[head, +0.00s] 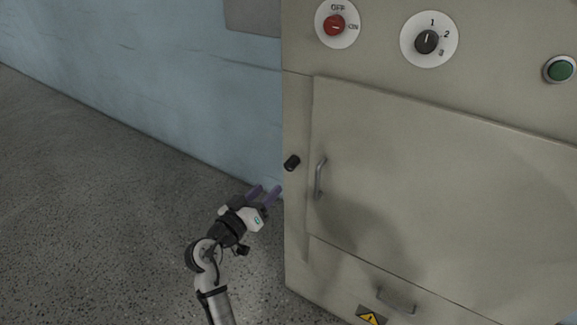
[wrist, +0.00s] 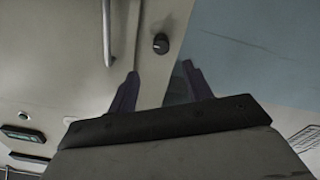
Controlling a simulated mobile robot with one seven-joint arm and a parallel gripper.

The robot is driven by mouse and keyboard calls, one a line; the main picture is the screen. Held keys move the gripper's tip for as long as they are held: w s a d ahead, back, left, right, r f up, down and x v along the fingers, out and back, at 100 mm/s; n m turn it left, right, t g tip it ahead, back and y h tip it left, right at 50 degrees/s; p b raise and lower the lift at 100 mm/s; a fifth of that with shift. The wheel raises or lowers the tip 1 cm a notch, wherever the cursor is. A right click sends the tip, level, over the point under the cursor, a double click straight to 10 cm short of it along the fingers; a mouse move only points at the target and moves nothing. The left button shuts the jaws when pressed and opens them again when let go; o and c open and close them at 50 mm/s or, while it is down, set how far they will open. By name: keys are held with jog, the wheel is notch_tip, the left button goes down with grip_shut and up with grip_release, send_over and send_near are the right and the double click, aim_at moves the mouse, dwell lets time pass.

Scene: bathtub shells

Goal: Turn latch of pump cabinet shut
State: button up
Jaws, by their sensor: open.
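The pump cabinet (head: 430,190) is a beige metal box with a large door (head: 440,200) that looks flush with the front. The latch (head: 292,162) is a small black knob on the frame just left of the door edge. It also shows in the wrist view (wrist: 161,43), beyond my fingertips. A grey bar handle (head: 320,178) sits on the door, right of the latch. My gripper (head: 266,189) is open and empty, its purple fingers apart, below and left of the latch. The wrist view shows both fingers (wrist: 160,76) with a gap between them and the latch; nothing is touched.
Above the door are a red switch (head: 334,25), a black dial (head: 427,41) and a green button (head: 560,69). A lower handle (head: 396,301) and a yellow warning sign (head: 370,316) sit below. The blue wall (head: 150,90) stands behind; the speckled floor (head: 90,200) at left is clear.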

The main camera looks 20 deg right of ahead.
aim_at(288, 167)
jog(key=p+x, duration=0.2)
jog(key=x, duration=1)
jog(key=shift+w+p, duration=0.2)
jog(key=shift+p, duration=0.2)
jog(key=c, duration=1)
jog(key=shift+o, duration=0.2)
